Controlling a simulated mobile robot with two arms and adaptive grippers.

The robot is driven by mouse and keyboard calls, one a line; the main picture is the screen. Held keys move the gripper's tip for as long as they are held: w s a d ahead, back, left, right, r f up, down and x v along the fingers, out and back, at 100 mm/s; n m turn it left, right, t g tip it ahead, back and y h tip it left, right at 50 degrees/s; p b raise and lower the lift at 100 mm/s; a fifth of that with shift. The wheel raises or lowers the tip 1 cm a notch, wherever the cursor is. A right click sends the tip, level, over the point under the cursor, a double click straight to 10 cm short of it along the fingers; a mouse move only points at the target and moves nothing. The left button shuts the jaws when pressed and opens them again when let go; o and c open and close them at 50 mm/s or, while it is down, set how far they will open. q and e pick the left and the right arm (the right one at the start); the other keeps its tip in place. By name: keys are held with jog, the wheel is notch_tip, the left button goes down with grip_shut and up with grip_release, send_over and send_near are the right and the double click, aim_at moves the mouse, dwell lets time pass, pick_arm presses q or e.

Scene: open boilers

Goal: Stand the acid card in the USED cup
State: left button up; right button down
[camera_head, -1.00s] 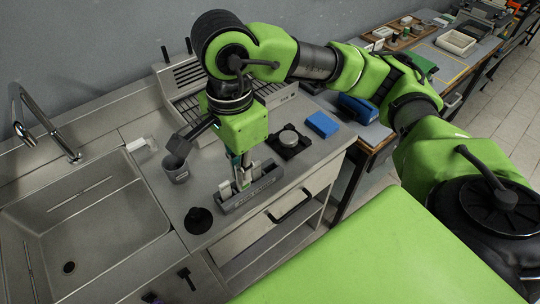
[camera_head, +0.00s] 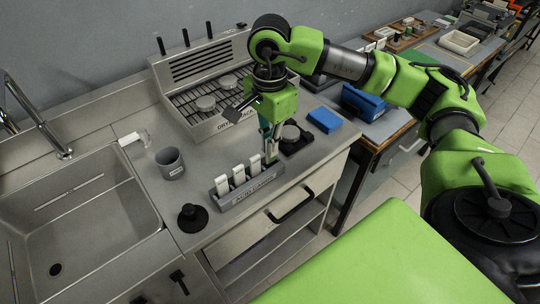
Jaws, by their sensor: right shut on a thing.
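The grey USED cup (camera_head: 170,163) stands upright and open on the steel counter, right of the sink. A grey rack labelled for acid cards (camera_head: 246,194) lies near the counter's front edge, with several white cards (camera_head: 238,175) upright in it. My right gripper (camera_head: 269,157) points down at the rack's right end, to the right of the cup. It is shut on an acid card, mostly hidden between the fingers; I cannot tell whether that card is clear of its slot. My left gripper is not in view.
A black round-based knob (camera_head: 192,217) stands left of the rack. A drying rack (camera_head: 210,95) is behind. A black scale-like plate (camera_head: 293,138) and a blue box (camera_head: 324,120) lie to the right. The sink (camera_head: 75,220) opens at left.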

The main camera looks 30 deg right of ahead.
aim_at(270, 162)
notch_tip(270, 162, down, 3)
jog(key=shift+f+b, duration=0.1)
jog(key=shift+b, duration=0.35)
jog(key=shift+s+f, duration=0.1)
jog(key=shift+f, duration=0.05)
jog(key=c, duration=2.2)
grip_release()
